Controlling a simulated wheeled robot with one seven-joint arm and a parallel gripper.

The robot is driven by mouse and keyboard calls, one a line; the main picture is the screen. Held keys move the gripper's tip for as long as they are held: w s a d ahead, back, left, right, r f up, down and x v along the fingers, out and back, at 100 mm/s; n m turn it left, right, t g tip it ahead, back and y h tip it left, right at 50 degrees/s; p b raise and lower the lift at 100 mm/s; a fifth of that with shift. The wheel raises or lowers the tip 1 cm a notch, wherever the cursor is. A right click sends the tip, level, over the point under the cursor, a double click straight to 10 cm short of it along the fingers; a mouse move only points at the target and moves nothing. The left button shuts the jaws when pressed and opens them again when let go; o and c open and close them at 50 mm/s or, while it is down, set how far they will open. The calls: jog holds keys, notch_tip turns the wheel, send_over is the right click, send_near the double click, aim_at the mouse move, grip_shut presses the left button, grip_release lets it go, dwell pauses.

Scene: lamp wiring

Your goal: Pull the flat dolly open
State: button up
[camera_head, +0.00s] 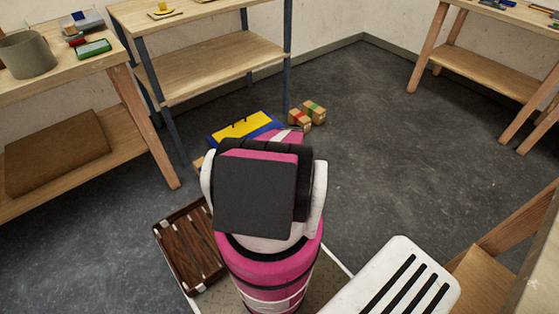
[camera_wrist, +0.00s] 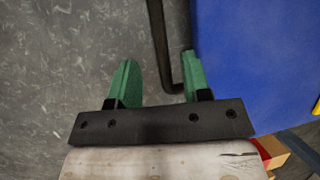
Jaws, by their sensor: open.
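The blue and yellow flat thing (camera_head: 235,127), which I take to be the flat dolly, lies on the floor beyond my arm in the head view. My arm hides part of it. In the wrist view its blue panel (camera_wrist: 255,65) fills the upper right. A dark bent bar (camera_wrist: 160,45), apparently its handle, runs down and hooks right toward the panel. My gripper (camera_wrist: 158,75) has green fingers, spread apart and open. The lower bend of the bar shows between them, close to the right finger. I cannot tell whether they touch. My arm hides the fingers in the head view.
Wooden blocks with coloured bands (camera_head: 307,113) lie just right of the dolly. A brown slatted crate (camera_head: 188,245) is on the floor left of my arm. A wooden shelf table (camera_head: 205,65) stands behind. The grey floor (camera_head: 400,150) to the right is clear.

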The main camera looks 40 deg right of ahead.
jog(key=v, duration=0.5)
dwell(0.4)
jog(key=w+a+r+n+g+h, duration=0.1)
jog(key=w+a+r+n, duration=0.25)
jog(key=a+r, duration=0.85)
jog(key=w+a+r+n+g+h, duration=0.1)
jog(key=w+a+r+n, duration=0.4)
jog(key=a, duration=1)
jog(key=s+a+r+n+h, duration=0.1)
jog(key=s+a+r+n, duration=0.3)
jog(key=a+r, duration=0.6)
jog(key=s+a+r+n+h, duration=0.1)
jog(key=s+a+r+n, duration=0.4)
jog(key=a+r, duration=0.4)
jog(key=s+a, duration=0.1)
jog(key=a, duration=0.5)
jog(key=shift+a+r+h, duration=0.25)
jog(key=shift+r+h, duration=0.05)
jog(key=shift+r, duration=0.1)
